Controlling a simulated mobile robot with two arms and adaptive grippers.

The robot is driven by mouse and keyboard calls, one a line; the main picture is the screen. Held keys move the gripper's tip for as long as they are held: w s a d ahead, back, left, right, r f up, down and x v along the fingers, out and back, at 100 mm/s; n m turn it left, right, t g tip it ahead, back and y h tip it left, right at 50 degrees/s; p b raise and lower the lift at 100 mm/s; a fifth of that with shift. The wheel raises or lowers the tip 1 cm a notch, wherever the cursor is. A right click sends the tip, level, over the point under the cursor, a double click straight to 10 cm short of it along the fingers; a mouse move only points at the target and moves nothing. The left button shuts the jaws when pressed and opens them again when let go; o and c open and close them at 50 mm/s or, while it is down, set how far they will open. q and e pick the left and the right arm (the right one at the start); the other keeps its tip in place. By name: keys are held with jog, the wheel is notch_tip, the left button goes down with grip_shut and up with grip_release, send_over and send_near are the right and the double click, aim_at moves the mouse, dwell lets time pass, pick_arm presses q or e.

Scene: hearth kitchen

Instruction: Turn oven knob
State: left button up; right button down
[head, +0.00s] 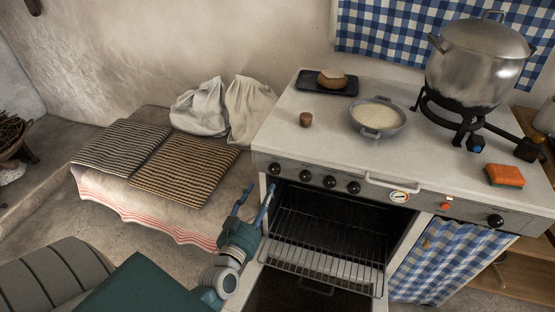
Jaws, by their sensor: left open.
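A row of several black oven knobs (329,181) runs along the stove's grey front panel. The leftmost knob (274,168) is at the panel's left end. Another black knob (495,220) is at the far right. My left gripper (257,198) is open and empty, its blue fingers pointing up toward the panel. It is below the leftmost knob, at the left edge of the oven opening, and looks apart from the knob. My right gripper is out of view.
The oven (320,228) stands open with a wire rack (322,266) inside. A handle bar (395,184) and a gauge (400,196) are on the panel. A cushioned bench (228,205) is left.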

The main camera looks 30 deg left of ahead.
aim_at(273, 171)
pick_arm(q)
jog(key=x, duration=1)
jog(key=shift+d+r, duration=0.1)
jog(key=shift+c, duration=0.3)
jog(key=c, duration=1.1)
